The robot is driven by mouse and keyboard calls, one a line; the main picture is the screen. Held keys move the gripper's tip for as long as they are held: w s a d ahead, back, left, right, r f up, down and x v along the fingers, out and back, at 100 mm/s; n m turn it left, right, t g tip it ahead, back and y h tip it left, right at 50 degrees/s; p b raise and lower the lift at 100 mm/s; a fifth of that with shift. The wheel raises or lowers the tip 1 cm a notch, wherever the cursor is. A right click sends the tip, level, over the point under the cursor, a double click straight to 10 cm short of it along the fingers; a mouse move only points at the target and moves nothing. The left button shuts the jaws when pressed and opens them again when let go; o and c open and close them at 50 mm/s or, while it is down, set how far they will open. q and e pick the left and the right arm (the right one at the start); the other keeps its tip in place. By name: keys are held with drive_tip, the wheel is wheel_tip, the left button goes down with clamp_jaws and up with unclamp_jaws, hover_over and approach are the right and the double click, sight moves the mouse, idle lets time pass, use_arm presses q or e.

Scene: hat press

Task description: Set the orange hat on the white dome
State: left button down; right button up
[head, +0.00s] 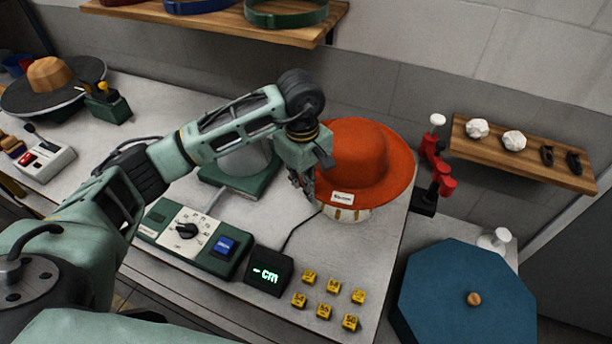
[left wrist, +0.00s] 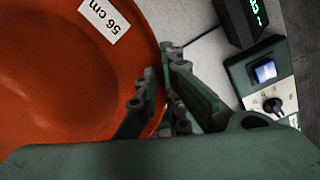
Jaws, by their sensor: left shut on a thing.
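The orange hat (head: 352,160) sits at the right of the white bench, over a pale round stand (head: 345,213). I cannot tell whether it rests fully on that stand. Its brim carries a white label that reads 56 cm in the left wrist view. My left gripper (head: 306,186) is shut on the left edge of the brim; the orange brim (left wrist: 60,80) also shows at its fingers (left wrist: 161,80) in the left wrist view. The white dome (head: 243,158) stands on a green base left of the hat, partly hidden behind my left arm. My right gripper is not in view.
In front are a green control box (head: 193,236) with a dial and blue button, a small display (head: 268,272) and several yellow cubes (head: 333,286). A red clamp stand (head: 436,165) is right of the hat.

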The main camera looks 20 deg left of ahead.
use_arm(q)
drive_tip(key=shift+d+f+b, duration=0.15)
drive_tip(key=shift+f+b, duration=0.15)
drive_tip(key=shift+f, duration=0.4)
wheel_tip(320, 180, down, 12)
drive_tip(key=b, duration=0.8)
drive_tip(key=shift+r, duration=0.1)
drive_tip(key=shift+f, duration=0.2)
drive_tip(key=shift+f+b, duration=0.6)
drive_tip(key=shift+b, duration=0.35)
drive_tip(key=c, duration=1.8)
unclamp_jaws()
